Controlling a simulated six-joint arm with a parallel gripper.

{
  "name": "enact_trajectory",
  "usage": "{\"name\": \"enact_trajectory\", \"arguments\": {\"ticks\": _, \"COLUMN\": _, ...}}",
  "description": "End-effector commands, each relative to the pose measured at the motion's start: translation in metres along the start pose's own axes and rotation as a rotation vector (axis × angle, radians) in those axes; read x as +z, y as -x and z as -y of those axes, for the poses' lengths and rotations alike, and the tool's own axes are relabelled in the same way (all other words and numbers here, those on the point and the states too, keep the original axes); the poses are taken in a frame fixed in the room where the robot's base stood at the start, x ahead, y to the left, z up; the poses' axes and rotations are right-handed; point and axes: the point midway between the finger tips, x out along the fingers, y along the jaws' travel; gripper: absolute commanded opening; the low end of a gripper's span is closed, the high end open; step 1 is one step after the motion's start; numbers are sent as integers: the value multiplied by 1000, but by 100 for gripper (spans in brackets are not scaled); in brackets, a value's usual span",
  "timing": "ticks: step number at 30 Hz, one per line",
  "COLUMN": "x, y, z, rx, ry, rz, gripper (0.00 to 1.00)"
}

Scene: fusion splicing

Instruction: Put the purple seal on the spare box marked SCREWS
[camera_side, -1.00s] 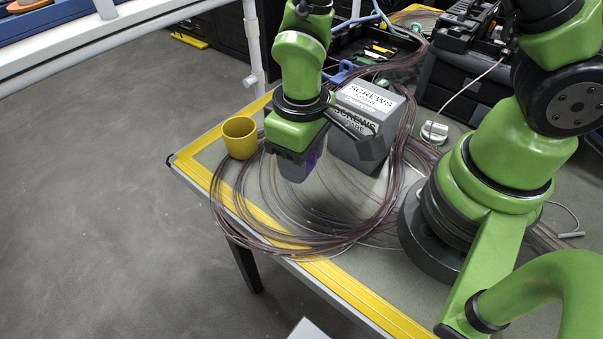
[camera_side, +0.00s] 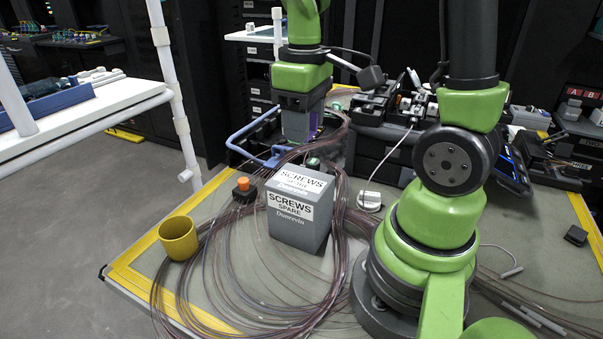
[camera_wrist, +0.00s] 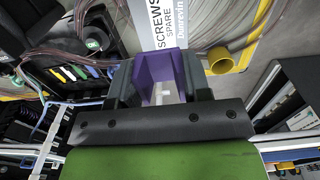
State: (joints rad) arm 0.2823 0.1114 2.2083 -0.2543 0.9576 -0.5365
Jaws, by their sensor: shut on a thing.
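The purple seal (camera_wrist: 158,68) is held between the fingers of my gripper (camera_wrist: 158,88) in the wrist view. In the side view a purple patch of it (camera_side: 318,121) shows at the right side of my gripper (camera_side: 298,127), which is shut on it. The grey spare box (camera_side: 297,234) stands upright on the table, with white SCREWS SPARE labels on its top and front. My gripper appears above the box in the side view, clear of it; how far behind it is hard to tell. In the wrist view the box's label (camera_wrist: 165,20) shows beyond the seal.
A yellow cup (camera_side: 178,240) stands left of the box.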

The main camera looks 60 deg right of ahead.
Motion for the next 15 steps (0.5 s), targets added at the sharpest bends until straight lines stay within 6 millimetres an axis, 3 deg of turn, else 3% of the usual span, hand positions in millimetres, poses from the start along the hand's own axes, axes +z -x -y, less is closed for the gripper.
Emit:
{"name": "enact_trajectory", "arguments": {"ticks": 3, "x": 1, "y": -23, "z": 0, "rx": -3, "ry": 1, "rz": 9, "gripper": 21}}
{"name": "enact_trajectory", "arguments": {"ticks": 15, "x": 1, "y": -70, "z": 1, "rx": -3, "ry": 0, "rz": 9, "gripper": 21}}
